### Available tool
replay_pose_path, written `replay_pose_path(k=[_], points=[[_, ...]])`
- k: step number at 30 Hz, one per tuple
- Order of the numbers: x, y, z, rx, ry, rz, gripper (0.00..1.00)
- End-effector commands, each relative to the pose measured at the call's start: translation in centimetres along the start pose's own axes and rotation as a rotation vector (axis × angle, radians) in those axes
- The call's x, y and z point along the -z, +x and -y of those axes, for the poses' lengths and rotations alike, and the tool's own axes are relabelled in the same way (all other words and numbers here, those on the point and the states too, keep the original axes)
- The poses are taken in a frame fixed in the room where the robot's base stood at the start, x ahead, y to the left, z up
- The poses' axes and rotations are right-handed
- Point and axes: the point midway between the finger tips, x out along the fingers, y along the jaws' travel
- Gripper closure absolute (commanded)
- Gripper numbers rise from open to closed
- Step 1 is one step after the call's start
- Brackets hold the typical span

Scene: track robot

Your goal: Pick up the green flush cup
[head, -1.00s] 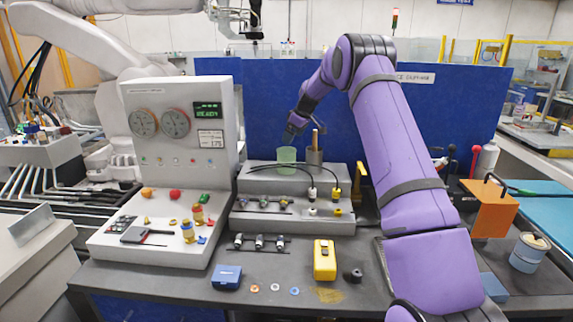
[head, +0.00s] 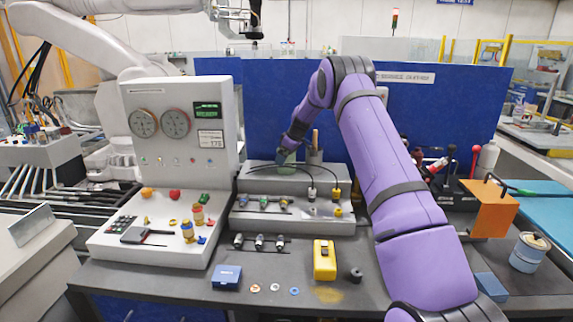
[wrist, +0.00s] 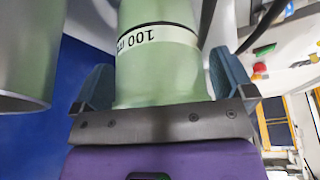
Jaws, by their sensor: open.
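The green flush cup (wrist: 155,75) fills the middle of the wrist view, with a white band reading "100" and a dark line above it. My gripper (wrist: 163,66) is open, its blue-grey fingers on either side of the cup. A gap shows by the right finger; whether the left finger touches is unclear. In the head view my gripper (head: 286,155) is at the back shelf, covering part of the green cup (head: 290,158).
A grey metal cup (wrist: 22,55) with a wooden handle stands close beside the green cup, also in the head view (head: 315,154). Black cables (head: 280,168) arch over the shelf in front. A gauge panel (head: 175,123) stands left, and a blue partition (head: 265,110) behind.

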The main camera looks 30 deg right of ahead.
Motion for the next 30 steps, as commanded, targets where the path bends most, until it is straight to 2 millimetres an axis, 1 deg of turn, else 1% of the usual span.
replay_pose_path(k=[1,2,3,5,6,7,8,15,20,26,30], points=[[0.0,0.0,0.0,0.000,0.000,0.000,0.00],[0.0,0.0,0.0,0.000,0.000,0.000,0.05],[0.0,0.0,0.0,0.000,0.000,0.000,0.14],[0.0,0.0,0.0,0.000,0.000,0.000,0.28],[0.0,0.0,0.0,0.000,0.000,0.000,0.37],[0.0,0.0,0.0,0.000,0.000,0.000,0.44],[0.0,0.0,0.0,0.000,0.000,0.000,0.45],[0.0,-0.1,0.0,0.000,0.000,0.000,0.45],[0.2,-0.5,0.0,-0.001,0.000,-0.001,0.45],[0.9,-2.1,0.0,-0.001,-0.001,-0.001,0.45],[1.3,-3.6,0.1,0.000,0.001,-0.001,0.45]])
